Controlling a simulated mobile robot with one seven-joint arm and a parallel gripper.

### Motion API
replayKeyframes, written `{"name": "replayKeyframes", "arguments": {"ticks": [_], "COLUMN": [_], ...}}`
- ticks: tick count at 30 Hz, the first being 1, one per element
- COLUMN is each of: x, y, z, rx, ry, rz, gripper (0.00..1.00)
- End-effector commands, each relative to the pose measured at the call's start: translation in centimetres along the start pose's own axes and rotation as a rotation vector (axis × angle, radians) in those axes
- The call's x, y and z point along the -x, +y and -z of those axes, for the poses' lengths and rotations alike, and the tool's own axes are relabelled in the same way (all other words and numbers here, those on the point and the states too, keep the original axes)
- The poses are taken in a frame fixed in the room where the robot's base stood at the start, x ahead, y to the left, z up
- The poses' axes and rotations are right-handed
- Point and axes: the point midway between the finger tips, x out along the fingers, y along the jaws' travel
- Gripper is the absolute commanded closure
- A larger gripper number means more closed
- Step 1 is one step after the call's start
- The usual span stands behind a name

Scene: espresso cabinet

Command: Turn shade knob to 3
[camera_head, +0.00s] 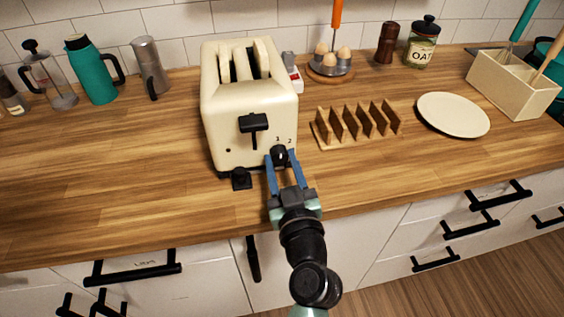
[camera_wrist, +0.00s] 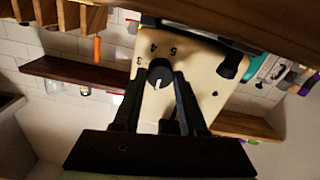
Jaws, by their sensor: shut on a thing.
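The cream toaster (camera_head: 240,130) stands on the wooden counter and has a black lever (camera_head: 253,123) on its front. Its round black shade knob (camera_head: 279,153) is low on the front at the right, with numerals 1 and 2 above it. My gripper (camera_head: 284,160) is at the knob, with one blue finger on each side, shut on it. In the wrist view the toaster appears upside down. The knob (camera_wrist: 160,77) sits between the fingertips (camera_wrist: 163,80). Its white pointer mark faces down in that picture, away from the visible numerals 3, 4 and 5. Numerals 1 and 2 are not readable there.
A black crumb-tray handle (camera_head: 241,179) juts out left of my gripper. A wooden toast rack (camera_head: 356,126) and a cream plate (camera_head: 453,114) lie to the right. A teal flask (camera_head: 91,70) stands back left. The counter's left front is clear.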

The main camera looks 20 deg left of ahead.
Motion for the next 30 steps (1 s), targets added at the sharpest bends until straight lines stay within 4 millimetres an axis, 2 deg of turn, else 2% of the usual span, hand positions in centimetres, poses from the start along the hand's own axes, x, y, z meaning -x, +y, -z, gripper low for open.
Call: {"name": "replayKeyframes", "arguments": {"ticks": [8,30], "x": [0.02,0.02], "y": [0.04,0.2], "z": [-0.1,-0.01], "rx": [-0.168,-0.866], "ry": [0.0,-0.001], "rz": [0.0,-0.001], "gripper": [1.0,1.0]}}
